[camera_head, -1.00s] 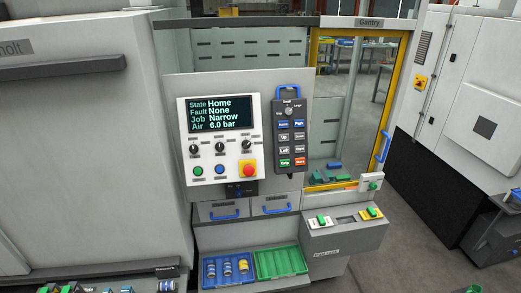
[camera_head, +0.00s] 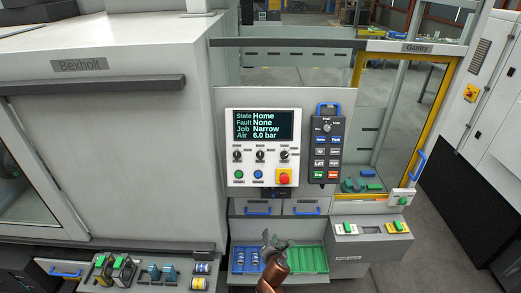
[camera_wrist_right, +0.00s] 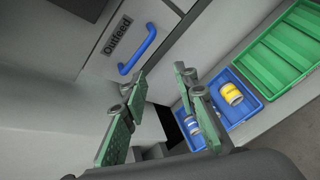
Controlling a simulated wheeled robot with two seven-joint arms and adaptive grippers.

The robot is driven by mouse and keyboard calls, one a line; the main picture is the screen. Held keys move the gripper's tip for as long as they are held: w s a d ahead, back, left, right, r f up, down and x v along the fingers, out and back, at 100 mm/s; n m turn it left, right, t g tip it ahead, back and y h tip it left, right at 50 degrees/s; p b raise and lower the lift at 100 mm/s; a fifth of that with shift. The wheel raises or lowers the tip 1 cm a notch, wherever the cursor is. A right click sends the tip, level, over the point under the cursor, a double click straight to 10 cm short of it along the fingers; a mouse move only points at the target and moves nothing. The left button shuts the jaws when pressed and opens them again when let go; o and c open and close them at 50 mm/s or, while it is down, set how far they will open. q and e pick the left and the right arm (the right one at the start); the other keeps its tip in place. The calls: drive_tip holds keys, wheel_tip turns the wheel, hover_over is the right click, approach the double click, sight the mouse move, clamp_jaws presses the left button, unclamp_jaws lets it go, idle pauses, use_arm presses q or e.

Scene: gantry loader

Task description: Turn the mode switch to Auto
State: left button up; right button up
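The white control panel (camera_head: 244,174) is upright at the centre of the head view. Its screen (camera_head: 264,125) reads State Home, Fault None, Job Narrow, Air 6.0 bar. Below the screen is a row of three black rotary switches, left (camera_head: 237,155), middle (camera_head: 260,155) and right (camera_head: 284,155). Their labels are too small to read, so I cannot tell which one is the mode switch. My right gripper (camera_head: 272,240) is below the panel, in front of the trays and apart from the switches. In the right wrist view its green-padded fingers (camera_wrist_right: 163,112) are spread and empty. My left gripper is not in view.
A red emergency button (camera_head: 284,176) sits below the right switch. A keypad pendant (camera_head: 326,148) hangs beside the panel. Under the drawers are a blue tray (camera_wrist_right: 238,118) with cans and a green tray (camera_wrist_right: 272,62). A blue drawer handle (camera_wrist_right: 138,50) sticks out near the fingers.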

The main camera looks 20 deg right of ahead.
drive_tip(key=w+a+r+n+t+h+p, duration=0.1)
drive_tip(key=w+r+n, duration=0.1)
drive_tip(key=r, duration=0.8)
drive_tip(key=w+a+r+n+t+p, duration=0.1)
drive_tip(key=w+a+r+n+t, duration=0.1)
drive_tip(key=r, duration=0.8)
drive_tip(key=n+t+h+p, duration=0.1)
drive_tip(key=n+t+p, duration=0.1)
drive_tip(key=n+p, duration=0.1)
approach(260, 156)
drive_tip(key=w, duration=0.1)
drive_tip(key=x, duration=0.7)
drive_tip(key=shift+w+d+p, duration=0.15)
drive_tip(key=shift+d+p, duration=0.05)
drive_tip(key=shift+p, duration=0.1)
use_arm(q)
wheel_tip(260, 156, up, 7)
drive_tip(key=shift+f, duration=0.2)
use_arm(e)
drive_tip(key=shift+c, duration=0.7)
clamp_jaws()
